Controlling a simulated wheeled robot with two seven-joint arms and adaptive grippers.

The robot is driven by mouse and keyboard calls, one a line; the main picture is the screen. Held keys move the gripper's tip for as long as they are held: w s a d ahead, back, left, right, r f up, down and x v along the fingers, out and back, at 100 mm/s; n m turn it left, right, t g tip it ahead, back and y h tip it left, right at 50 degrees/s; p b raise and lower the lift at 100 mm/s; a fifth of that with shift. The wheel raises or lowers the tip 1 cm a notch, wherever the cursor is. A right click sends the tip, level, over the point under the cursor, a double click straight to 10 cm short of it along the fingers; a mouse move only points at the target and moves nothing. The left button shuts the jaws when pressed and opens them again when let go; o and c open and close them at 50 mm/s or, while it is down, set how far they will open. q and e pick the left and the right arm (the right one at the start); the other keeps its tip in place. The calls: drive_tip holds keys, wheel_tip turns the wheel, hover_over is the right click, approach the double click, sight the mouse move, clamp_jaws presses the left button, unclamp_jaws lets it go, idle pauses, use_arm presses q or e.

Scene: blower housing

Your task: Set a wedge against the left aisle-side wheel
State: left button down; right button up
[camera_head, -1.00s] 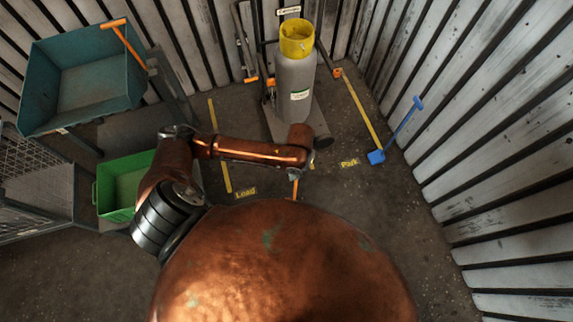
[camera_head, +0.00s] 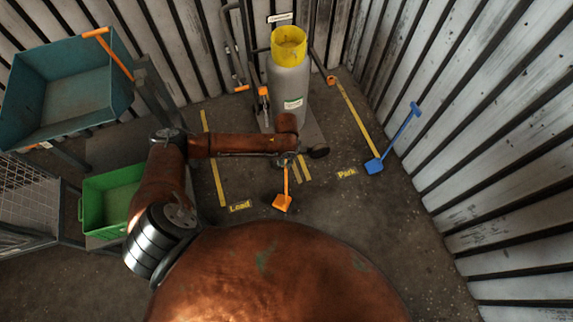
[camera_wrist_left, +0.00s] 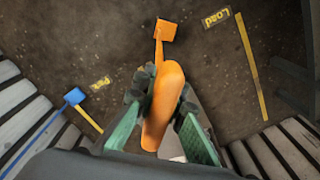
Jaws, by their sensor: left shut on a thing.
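My left gripper (camera_head: 287,161) is shut on the long handle of an orange wedge (camera_head: 283,203). The handle (camera_wrist_left: 165,108) lies between the green finger pads in the left wrist view, with the wedge block (camera_wrist_left: 165,31) beyond it. In the head view the block hangs below the gripper, in front of the cart and right of the "Load" label. The cart (camera_head: 314,136) carries a grey gas cylinder (camera_head: 289,92) with a yellow collar. One dark wheel (camera_head: 318,152) shows at its front right; the front left wheel is hidden behind my arm. My right gripper is out of view.
A blue wedge with a long handle (camera_head: 374,166) rests on the floor by the right wall, beside the "Park" label (camera_head: 347,172). A green bin (camera_head: 92,208) and a teal tub (camera_head: 60,92) stand left. Floor between the yellow lines and right wall is mostly clear.

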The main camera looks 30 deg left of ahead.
use_arm(q)
drive_tip(key=f, duration=0.1)
drive_tip(key=f+b, duration=0.1)
drive_tip(key=f, duration=0.2)
drive_tip(key=shift+w+a, duration=0.3)
drive_tip(key=shift+w, duration=0.1)
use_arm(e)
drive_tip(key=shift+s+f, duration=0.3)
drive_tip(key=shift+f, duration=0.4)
use_arm(q)
drive_tip(key=c, duration=2)
unclamp_jaws()
drive_tip(key=shift+s+f, duration=0.1)
wheel_tip(320, 180, up, 12)
drive_tip(key=p, duration=0.3)
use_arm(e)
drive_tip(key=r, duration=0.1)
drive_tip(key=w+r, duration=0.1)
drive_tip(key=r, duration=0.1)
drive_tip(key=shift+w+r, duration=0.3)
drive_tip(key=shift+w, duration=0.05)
use_arm(q)
drive_tip(key=shift+d, duration=0.1)
